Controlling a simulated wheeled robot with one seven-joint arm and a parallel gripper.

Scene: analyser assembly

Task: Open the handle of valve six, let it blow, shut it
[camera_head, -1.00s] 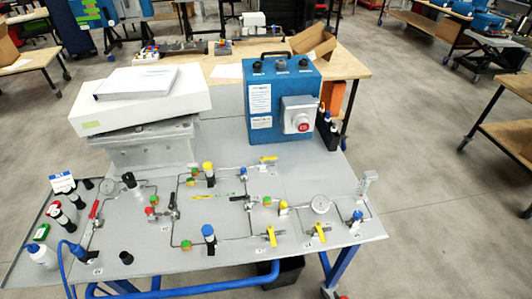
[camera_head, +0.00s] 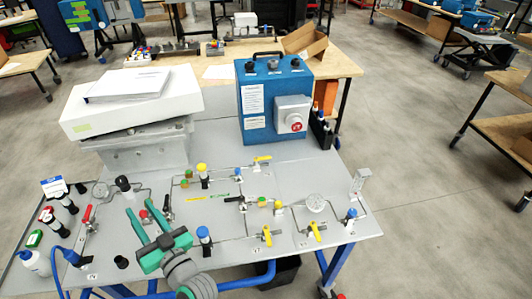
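The valve panel (camera_head: 280,190) lies on the table with thin pipes and several valves. The number labels are too small to read, so I cannot tell which is valve six. My gripper (camera_head: 142,205) is green and reaches over the front left of the panel. Its two fingers are spread, with nothing seen between them in its hold. It is left of the yellow handles and hides part of the piping.
A blue box with a red button (camera_head: 270,105) and a white case on a grey block (camera_head: 130,105) stand at the back. A white bottle (camera_head: 36,262) and black-capped items stand at the left edge. Gauges (camera_head: 315,204) and upright knobs (camera_head: 203,234) rise from the panel.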

